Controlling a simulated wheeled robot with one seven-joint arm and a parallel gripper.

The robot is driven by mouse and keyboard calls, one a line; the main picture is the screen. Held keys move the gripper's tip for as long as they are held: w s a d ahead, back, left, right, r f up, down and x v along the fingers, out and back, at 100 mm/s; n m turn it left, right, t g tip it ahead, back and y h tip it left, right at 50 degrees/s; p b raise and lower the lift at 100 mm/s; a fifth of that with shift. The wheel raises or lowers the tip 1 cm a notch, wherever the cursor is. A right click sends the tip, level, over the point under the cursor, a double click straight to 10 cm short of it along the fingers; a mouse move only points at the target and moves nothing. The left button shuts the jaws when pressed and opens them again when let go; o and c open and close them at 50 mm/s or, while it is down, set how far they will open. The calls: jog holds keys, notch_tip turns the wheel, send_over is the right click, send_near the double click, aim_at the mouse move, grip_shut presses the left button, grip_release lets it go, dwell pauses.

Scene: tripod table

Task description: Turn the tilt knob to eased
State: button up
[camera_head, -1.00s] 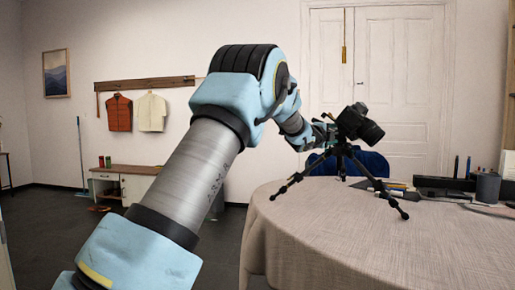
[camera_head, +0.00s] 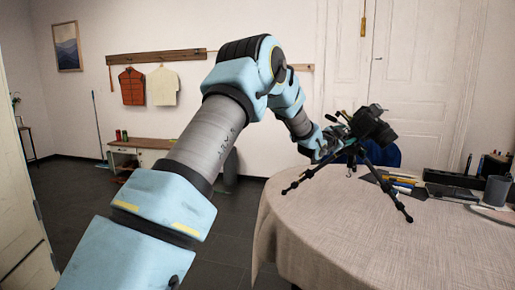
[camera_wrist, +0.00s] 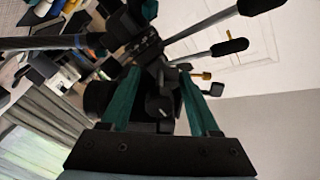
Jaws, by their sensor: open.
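A black camera (camera_head: 375,127) sits tilted on a black tripod (camera_head: 395,198) on the round table (camera_head: 330,220). My gripper (camera_head: 340,141) is at the left side of the tripod head. In the wrist view, my gripper (camera_wrist: 160,70) is open, its two teal fingers on either side of the dark tripod head. A small dark knob with a pale mark (camera_wrist: 158,105) shows between the fingers, apparently the tilt knob; its setting cannot be read. I cannot tell whether the fingers touch it. The camera's dark lens (camera_wrist: 98,99) is partly behind the left finger.
Pens and a dark tray (camera_head: 450,190) lie at the table's right, beside a dark cup (camera_head: 496,190). A blue chair (camera_head: 385,155) stands behind the table. Tripod legs spread around the head. The table's front is clear. A low bench (camera_head: 135,155) stands by the far wall.

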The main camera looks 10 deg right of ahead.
jog(key=n+p, duration=0.2)
jog(key=p, duration=0.1)
jog(key=n+p, duration=0.1)
jog(key=p, duration=0.2)
jog(key=shift+r+n, duration=0.3)
jog(key=shift+n, duration=0.1)
jog(key=n+p, duration=0.3)
jog(key=p, duration=0.3)
jog(key=shift+n, duration=0.4)
jog(key=s+a+f+n+y+b, duration=0.1)
jog(key=s+a+y, duration=0.2)
jog(key=a, duration=0.8)
jog(key=s+a+f+n+g+y+b, duration=0.1)
jog(key=s+a+f+y, duration=0.1)
jog(key=a, duration=0.9)
jog(key=s+a+f+n+g+y+b, duration=0.1)
jog(key=a+y, duration=0.4)
jog(key=a, duration=0.7)
jog(key=s+f+n, duration=0.1)
jog(key=s, duration=0.1)
jog(key=shift+s+f, duration=0.15)
jog(key=shift+s, duration=0.25)
